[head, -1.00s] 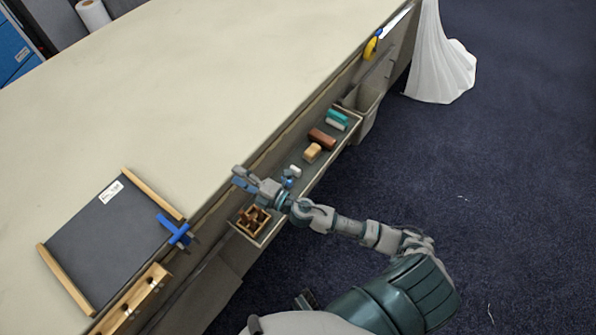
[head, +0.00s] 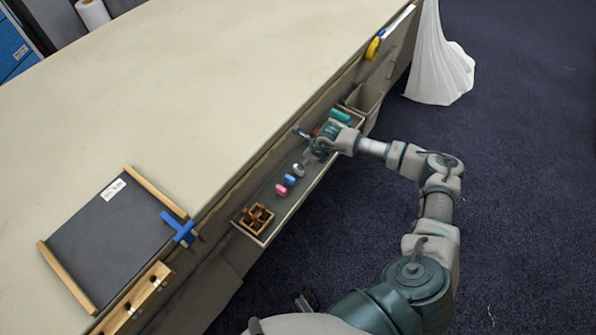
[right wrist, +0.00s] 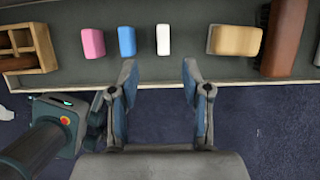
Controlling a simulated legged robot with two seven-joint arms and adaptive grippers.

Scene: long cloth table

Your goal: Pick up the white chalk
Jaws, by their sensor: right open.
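The white chalk (right wrist: 163,40) is a short upright-looking stick on the grey tray in the right wrist view, just past my fingertips and between their lines. In the head view the white chalk (head: 299,170) lies in the tray beside the blue chalk (head: 290,181). My right gripper (right wrist: 160,75) is open and empty, its two fingers apart, with the chalk ahead of the gap and not touched. In the head view my right gripper (head: 308,146) hangs over the tray and partly hides the blocks there.
The tray (head: 262,198) runs along the table's side. The pink chalk (right wrist: 92,43) and blue chalk (right wrist: 127,41) lie left of the white one. A wooden divided box (right wrist: 25,48) stands at the far left.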

